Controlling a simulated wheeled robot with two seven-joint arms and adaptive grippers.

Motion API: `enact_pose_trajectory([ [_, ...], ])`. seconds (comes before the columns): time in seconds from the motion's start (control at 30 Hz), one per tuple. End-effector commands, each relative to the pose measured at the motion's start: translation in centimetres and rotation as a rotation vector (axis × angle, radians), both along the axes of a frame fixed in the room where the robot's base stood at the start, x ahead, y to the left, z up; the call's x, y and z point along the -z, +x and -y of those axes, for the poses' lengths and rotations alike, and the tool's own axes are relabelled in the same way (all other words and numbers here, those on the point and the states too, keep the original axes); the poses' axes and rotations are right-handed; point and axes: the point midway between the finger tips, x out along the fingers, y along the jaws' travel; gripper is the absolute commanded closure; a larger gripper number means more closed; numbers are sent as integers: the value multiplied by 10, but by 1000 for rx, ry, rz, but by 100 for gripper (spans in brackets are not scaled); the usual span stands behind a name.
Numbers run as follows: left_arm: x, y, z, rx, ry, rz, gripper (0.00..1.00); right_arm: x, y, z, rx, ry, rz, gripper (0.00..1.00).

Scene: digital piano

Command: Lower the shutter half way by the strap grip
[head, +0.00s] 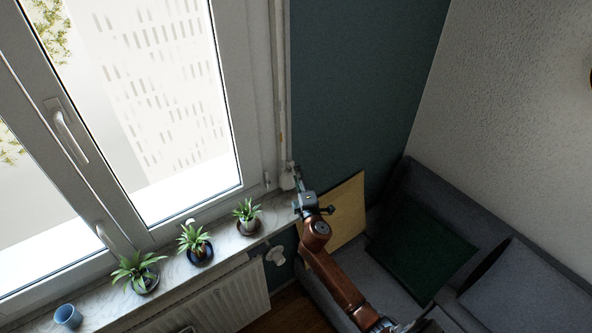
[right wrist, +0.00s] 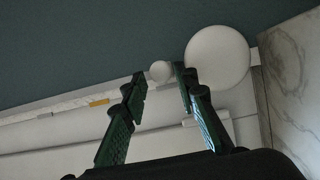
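The shutter strap (head: 282,90) runs down the wall beside the window (head: 165,90) and also shows as a pale band with a yellow mark in the right wrist view (right wrist: 70,108). A larger white round piece (head: 287,181) is at its lower end, also in the right wrist view (right wrist: 218,56). A small white ball (right wrist: 161,71), which may be the strap grip, appears between the fingertips of my right gripper (right wrist: 158,80). The fingers stand apart; contact is not clear. In the head view the right gripper (head: 299,182) is beside the strap's lower end. My left gripper is out of view.
Several potted plants, one nearest the gripper (head: 247,215), and a blue cup (head: 68,316) stand on the sill (head: 180,272). A radiator (head: 215,300) is below. A grey sofa (head: 520,290) with a green cushion (head: 420,250) is at right.

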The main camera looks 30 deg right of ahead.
Motion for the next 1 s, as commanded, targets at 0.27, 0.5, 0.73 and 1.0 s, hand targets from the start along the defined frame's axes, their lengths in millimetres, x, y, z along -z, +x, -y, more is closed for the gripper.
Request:
enact_pose_trajectory([
  [0.27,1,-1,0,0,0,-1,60,0,33,11,0,1,-1,73],
  [0.5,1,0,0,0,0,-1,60,0,38,12,0,2,0,73],
  [0.73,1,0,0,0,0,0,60,1,38,12,0,3,-1,80],
  [1.0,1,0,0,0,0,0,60,1,38,12,0,3,-1,99],
])
